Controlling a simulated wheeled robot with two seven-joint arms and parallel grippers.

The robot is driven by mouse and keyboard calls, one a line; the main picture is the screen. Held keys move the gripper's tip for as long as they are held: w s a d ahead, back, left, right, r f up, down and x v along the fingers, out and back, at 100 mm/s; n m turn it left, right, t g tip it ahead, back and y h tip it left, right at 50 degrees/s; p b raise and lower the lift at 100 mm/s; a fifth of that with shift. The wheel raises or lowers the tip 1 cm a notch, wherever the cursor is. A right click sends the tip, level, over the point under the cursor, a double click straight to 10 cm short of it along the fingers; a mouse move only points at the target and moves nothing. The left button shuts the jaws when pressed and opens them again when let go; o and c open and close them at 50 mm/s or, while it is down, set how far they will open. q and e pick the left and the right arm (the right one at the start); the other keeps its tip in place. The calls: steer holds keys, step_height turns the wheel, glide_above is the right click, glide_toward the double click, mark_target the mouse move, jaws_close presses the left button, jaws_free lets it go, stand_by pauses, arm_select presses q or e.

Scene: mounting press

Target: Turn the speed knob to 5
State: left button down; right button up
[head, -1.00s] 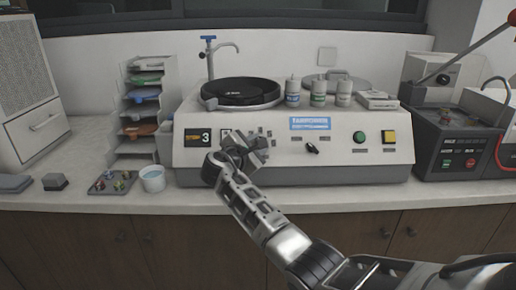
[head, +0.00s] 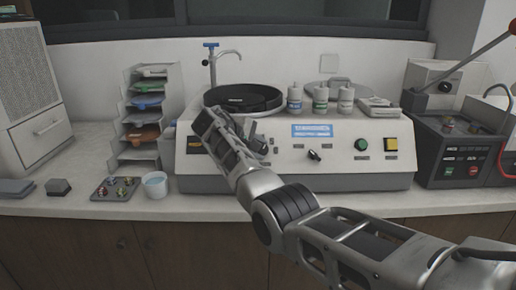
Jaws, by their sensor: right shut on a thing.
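The polishing machine (head: 350,172) stands on the counter with its sloped front panel facing me. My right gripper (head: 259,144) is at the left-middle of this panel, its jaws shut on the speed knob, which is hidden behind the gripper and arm. The small black display (head: 194,146) is at the panel's left, and my arm covers the part where its digit sits, so I cannot read it. My left gripper is not in view.
Several bottles (head: 320,100) stand on top beside the black wheel (head: 243,98). A white cup (head: 155,185) is at the left.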

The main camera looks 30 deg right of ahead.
steer(key=shift+d+r+m+g+y+p, duration=0.1)
steer(key=shift+m+g+y+p, duration=0.3)
steer(key=shift+m+y, duration=0.8)
steer(key=shift+m, duration=0.4)
steer(key=o, duration=1)
steer(key=shift+c, duration=0.2)
steer(key=b+v, duration=0.1)
steer(key=v, duration=1.5)
